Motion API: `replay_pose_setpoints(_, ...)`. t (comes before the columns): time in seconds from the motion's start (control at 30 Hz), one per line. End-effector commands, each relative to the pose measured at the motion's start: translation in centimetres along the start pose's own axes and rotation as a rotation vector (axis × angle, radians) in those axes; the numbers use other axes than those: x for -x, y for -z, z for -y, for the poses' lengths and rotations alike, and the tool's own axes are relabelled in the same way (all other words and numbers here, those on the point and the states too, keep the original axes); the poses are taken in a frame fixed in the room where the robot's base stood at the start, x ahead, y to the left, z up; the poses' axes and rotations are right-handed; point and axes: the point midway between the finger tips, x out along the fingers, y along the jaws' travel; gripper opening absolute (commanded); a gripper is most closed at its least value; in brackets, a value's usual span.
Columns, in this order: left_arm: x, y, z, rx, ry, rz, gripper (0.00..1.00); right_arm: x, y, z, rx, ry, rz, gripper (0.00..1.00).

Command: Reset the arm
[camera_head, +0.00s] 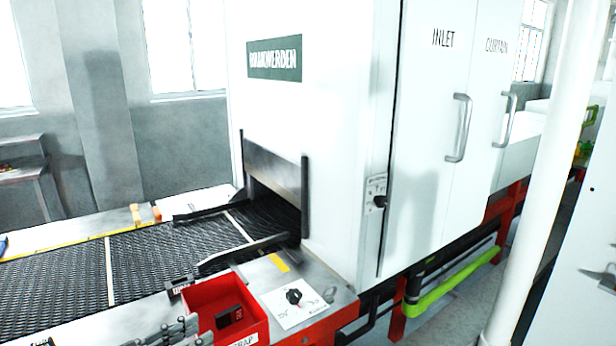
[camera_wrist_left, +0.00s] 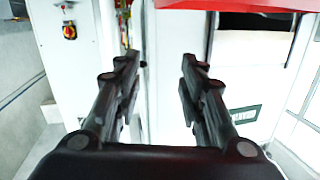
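My left gripper (camera_wrist_left: 160,75) fills the lower middle of the left wrist view. Its two dark fingers stand apart with nothing between them, so it is open and empty. In the head view, grey jointed gripper parts (camera_head: 178,332) show at the bottom edge, just left of the red scrap bin (camera_head: 255,325); whether they touch the bin I cannot tell. Most of the arm is cut off by the frame. My right gripper is in neither view.
A dark mesh belt (camera_head: 150,262) runs into the opening of the white machine (camera_head: 330,130). A black item (camera_head: 229,318) lies in the bin. A control panel with a black knob (camera_head: 293,297) is right of the bin. A white post (camera_head: 540,180) stands at the right.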

Motion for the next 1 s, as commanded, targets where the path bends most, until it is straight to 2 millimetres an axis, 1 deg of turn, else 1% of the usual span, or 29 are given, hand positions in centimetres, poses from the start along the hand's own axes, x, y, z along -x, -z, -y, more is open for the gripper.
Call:
replay_pose_setpoints(0.03,-0.4,0.0,-0.3,0.009,0.037,-0.018,0.37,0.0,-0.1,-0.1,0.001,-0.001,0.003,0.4)
replay_pose_setpoints(0.17,-1.0,-0.5,-0.6,0.021,0.174,-0.042,0.37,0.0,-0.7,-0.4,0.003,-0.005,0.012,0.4)
replay_pose_setpoints(0.23,-1.0,-1.2,-0.7,0.039,0.274,-0.032,0.37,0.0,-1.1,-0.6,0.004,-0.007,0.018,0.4)
replay_pose_setpoints(0.37,0.2,-3.9,-1.1,0.087,0.471,0.058,0.37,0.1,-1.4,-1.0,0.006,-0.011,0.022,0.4)
replay_pose_setpoints(0.47,2.0,-6.8,-2.1,0.135,0.593,0.187,0.37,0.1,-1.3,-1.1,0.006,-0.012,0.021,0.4)
replay_pose_setpoints(0.5,2.9,-8.2,-2.8,0.156,0.63,0.25,0.37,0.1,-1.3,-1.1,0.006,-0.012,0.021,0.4)
replay_pose_setpoints(0.57,4.4,-10.1,-4.0,0.189,0.673,0.354,0.37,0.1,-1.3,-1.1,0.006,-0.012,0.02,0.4)
replay_pose_setpoints(0.6,5.5,-11.5,-5.2,0.212,0.691,0.43,0.37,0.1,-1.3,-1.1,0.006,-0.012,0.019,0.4)
replay_pose_setpoints(0.67,7.2,-13.4,-7.0,0.245,0.704,0.545,0.37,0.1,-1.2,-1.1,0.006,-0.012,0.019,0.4)
replay_pose_setpoints(0.73,9.0,-15.1,-9.3,0.28,0.698,0.668,0.37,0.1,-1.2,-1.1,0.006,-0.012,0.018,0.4)
replay_pose_setpoints(0.8,10.7,-16.4,-11.6,0.311,0.677,0.774,0.37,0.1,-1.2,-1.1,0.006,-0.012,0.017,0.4)
replay_pose_setpoints(0.87,11.9,-17.3,-13.4,0.334,0.65,0.855,0.37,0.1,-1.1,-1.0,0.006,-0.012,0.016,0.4)
replay_pose_setpoints(1.0,14.5,-18.6,-17.5,0.382,0.575,1.008,0.37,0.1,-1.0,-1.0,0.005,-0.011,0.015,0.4)
